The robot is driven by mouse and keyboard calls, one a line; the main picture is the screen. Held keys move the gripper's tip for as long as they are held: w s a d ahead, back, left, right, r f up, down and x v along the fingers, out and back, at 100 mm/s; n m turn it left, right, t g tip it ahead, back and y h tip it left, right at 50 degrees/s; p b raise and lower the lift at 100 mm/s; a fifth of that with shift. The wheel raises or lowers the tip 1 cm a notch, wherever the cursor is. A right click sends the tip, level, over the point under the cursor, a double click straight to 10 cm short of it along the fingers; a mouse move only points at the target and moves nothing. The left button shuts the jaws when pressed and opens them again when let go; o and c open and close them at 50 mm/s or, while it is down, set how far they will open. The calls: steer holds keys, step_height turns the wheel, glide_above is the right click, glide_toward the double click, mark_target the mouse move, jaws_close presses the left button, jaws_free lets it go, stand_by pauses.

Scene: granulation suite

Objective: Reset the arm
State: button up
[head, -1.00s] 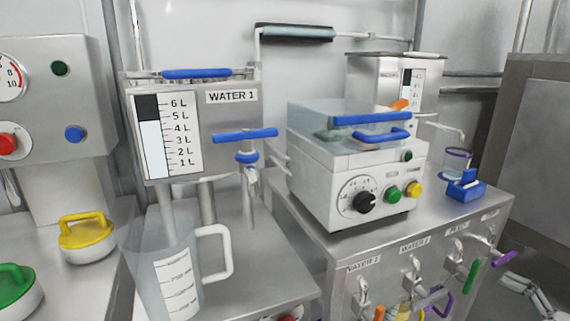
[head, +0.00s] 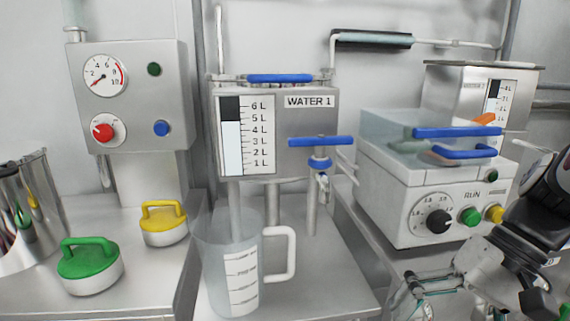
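My arm enters from the right edge in the head view, in front of the white machine. My gripper (head: 425,287) is at the lower right, low in front of the machine (head: 405,205), near the picture's bottom edge. Its fingers point left and overlap the metal behind them, so I cannot tell whether they are open or shut. I see no object clearly held in it.
A clear jug (head: 228,275) with a white handle stands under the WATER 1 tank (head: 290,150). Green-handled (head: 90,262) and yellow-handled (head: 164,224) lidded pieces sit on the left counter, below a gauge box (head: 135,85). A steel container (head: 25,215) stands far left.

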steer(key=s+a+r+n+t+h, duration=0.1)
steer(key=s+a+n+h, duration=0.15)
steer(key=s, duration=0.35)
steer(key=s+a+r+n+h, duration=0.1)
steer(key=s+r+h, duration=0.1)
steer(key=s+h, duration=0.3)
step_height(320, 180, up, 31)
steer(key=s+t+y+p, duration=0.1)
steer(key=t+p, duration=0.3)
steer(key=p, duration=2.5)
steer(key=shift+s+d, duration=0.25)
steer(key=shift+d, duration=0.05)
